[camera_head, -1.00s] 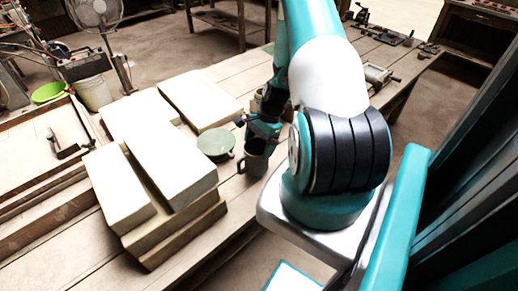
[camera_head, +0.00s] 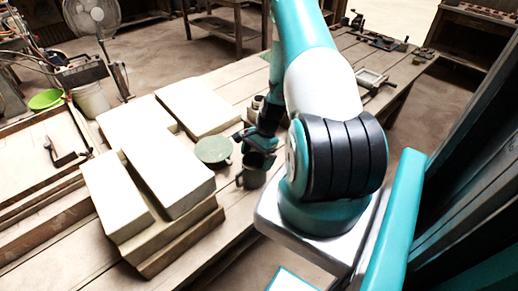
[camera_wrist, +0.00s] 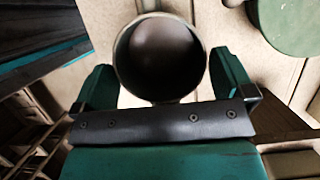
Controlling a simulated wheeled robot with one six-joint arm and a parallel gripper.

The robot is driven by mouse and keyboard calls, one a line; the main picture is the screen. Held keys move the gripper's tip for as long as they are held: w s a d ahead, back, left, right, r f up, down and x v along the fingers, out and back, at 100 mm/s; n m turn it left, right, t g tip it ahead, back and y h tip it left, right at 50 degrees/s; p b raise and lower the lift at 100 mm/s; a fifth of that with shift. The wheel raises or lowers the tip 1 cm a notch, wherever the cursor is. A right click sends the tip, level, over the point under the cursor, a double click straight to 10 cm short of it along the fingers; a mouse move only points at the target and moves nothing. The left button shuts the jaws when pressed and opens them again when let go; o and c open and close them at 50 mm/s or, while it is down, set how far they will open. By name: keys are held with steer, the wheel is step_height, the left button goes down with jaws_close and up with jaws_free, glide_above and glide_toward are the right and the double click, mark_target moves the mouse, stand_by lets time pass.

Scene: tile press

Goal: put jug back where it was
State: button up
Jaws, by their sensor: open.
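The jug (camera_head: 251,177) is a dark grey-green vessel with a handle on its left side. It stands upright on the plank table near the front edge, just right of a round green disc (camera_head: 213,150). My gripper (camera_head: 259,148) is above and around the jug's top. In the wrist view the jug's round open mouth (camera_wrist: 160,55) lies between the two teal fingers of my gripper (camera_wrist: 164,82). The fingers are apart, with a gap visible on the left and a narrower one on the right. The jug looks empty inside. My arm hides part of the table behind it.
Pale slabs (camera_head: 168,172) are stacked on the table left of the disc, with another slab (camera_head: 198,109) behind. Small dark items stand just behind my gripper. A framed tray (camera_head: 20,175) is at far left. A metal clamp (camera_head: 371,79) lies at the far right end.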

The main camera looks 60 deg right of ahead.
steer(key=b+v, duration=0.3)
steer(key=v, duration=0.8)
steer(key=w+a+r+n, duration=0.3)
steer(key=a+r+n, duration=0.35)
steer(key=a, duration=0.35)
steer(key=w+a+r+n, duration=0.4)
steer(key=a+r+n, duration=0.1)
steer(key=a+r, duration=0.35)
steer(key=s+a+r+n, duration=0.5)
steer(key=s+a+n, duration=0.3)
steer(key=a, duration=0.3)
steer(key=s+a+r+n+g, duration=0.1)
steer(key=s+a+r+n, duration=0.4)
steer(key=a, duration=0.6)
steer(key=s+n, duration=0.2)
steer(key=n, duration=0.1)
steer(key=shift+s, duration=0.4)
steer(key=shift+r, duration=0.1)
